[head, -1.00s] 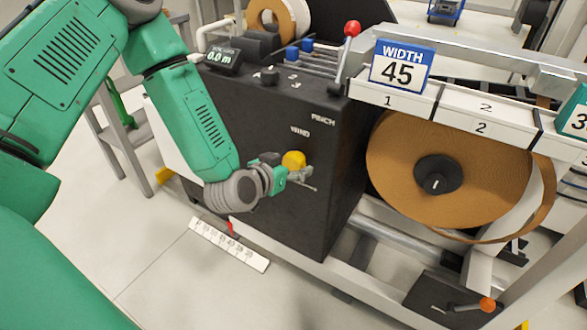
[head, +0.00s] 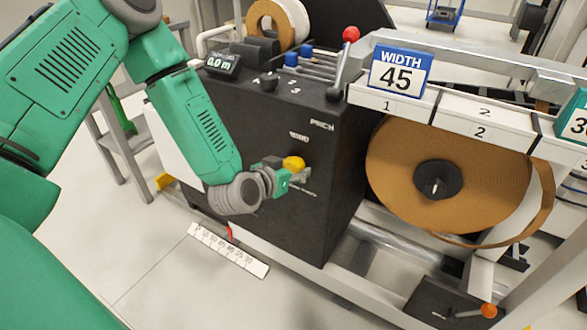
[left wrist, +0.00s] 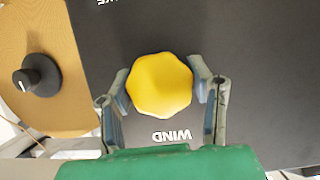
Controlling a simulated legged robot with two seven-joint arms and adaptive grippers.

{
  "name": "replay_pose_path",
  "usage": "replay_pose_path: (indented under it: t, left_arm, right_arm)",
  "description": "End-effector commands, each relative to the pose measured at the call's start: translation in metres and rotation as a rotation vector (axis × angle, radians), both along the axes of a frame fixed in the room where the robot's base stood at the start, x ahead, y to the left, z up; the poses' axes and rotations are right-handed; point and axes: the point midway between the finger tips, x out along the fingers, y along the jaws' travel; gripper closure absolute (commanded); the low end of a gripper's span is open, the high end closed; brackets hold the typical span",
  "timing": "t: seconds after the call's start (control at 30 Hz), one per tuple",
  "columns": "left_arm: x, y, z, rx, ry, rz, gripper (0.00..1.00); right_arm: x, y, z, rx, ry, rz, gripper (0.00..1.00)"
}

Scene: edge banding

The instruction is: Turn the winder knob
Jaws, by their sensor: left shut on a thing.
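The yellow winder knob (head: 293,163) sits on the dark front panel of the machine (head: 290,215). In the left wrist view the knob (left wrist: 160,84) is a faceted yellow disc beside the label WIND (left wrist: 171,136). My left gripper (head: 296,174) is at the knob, with one finger on each side of it. In the left wrist view the fingers of my left gripper (left wrist: 160,88) are shut on the knob. My right gripper does not show.
A brown banding roll (head: 395,180) hangs right of the panel, under a sign (head: 400,70) reading WIDTH 45. A display (head: 222,63) reads 0.0 m. A red-tipped lever (head: 350,35) stands above the panel. A white ruler (head: 228,250) lies low in front.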

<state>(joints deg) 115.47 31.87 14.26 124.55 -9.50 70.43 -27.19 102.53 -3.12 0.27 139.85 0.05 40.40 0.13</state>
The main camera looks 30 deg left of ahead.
Motion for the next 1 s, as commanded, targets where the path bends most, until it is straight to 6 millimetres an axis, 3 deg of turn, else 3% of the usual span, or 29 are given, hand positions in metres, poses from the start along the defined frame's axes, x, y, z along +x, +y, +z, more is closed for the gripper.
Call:
replay_pose_path:
  t: [0.6,1.0]
  left_arm:
    - [-0.0012,0.0021,-0.0017,-0.423,-0.008,0.006,0.82]
    - [-0.0008,0.0019,-0.0017,-0.570,-0.013,0.006,0.82]
  right_arm:
    - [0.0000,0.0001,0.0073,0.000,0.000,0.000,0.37]
    - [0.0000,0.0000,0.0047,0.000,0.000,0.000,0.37]
